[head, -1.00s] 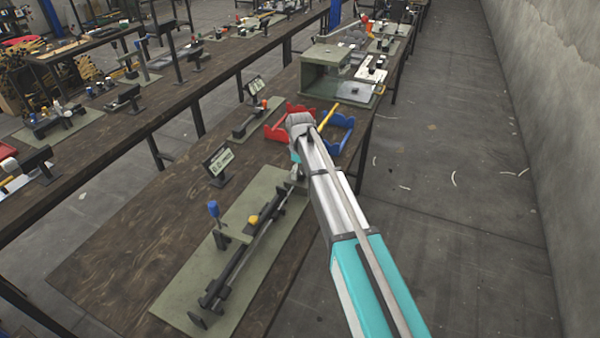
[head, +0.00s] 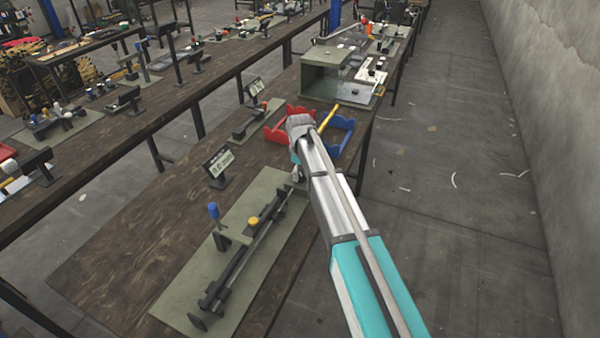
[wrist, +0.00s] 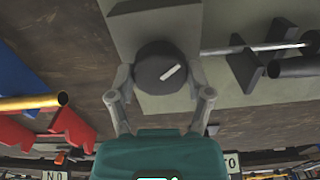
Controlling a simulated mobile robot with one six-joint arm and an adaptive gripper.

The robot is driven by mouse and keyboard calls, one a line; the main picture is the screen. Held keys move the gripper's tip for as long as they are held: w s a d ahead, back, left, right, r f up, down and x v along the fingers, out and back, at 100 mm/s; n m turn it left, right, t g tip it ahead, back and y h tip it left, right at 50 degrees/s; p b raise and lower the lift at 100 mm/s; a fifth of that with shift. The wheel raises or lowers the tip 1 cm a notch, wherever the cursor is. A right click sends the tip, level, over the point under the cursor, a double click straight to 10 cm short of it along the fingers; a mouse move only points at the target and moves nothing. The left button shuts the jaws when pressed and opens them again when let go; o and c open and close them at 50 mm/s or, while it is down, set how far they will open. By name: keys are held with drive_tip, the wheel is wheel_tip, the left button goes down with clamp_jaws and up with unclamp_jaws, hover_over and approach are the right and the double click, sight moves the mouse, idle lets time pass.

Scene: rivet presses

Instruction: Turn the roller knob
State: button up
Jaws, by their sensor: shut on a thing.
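The roller knob (wrist: 160,68) is a dark round knob with a white mark in the wrist view. It sits on a grey-green block (wrist: 150,25). The white mark slants up to the right. My gripper (wrist: 160,88) has one finger on each side of the knob and is shut on it. In the head view my gripper (head: 297,172) is at the far end of the green press plate (head: 180,311), largely hidden by my arm. The knob is hidden in that view.
A long dark roller assembly (head: 245,250) lies along the plate, with a blue-topped lever (head: 213,211) and a yellow knob (head: 253,221) beside it. A sign (head: 217,163) stands to the left. Red (head: 277,131) and blue (head: 343,137) bins stand beyond my gripper.

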drive_tip(key=m, duration=0.4)
drive_tip(key=shift+m, duration=2.3)
drive_tip(key=o, duration=1.1)
drive_tip(key=shift+o, duration=0.2)
drive_tip(key=shift+n, duration=0.3)
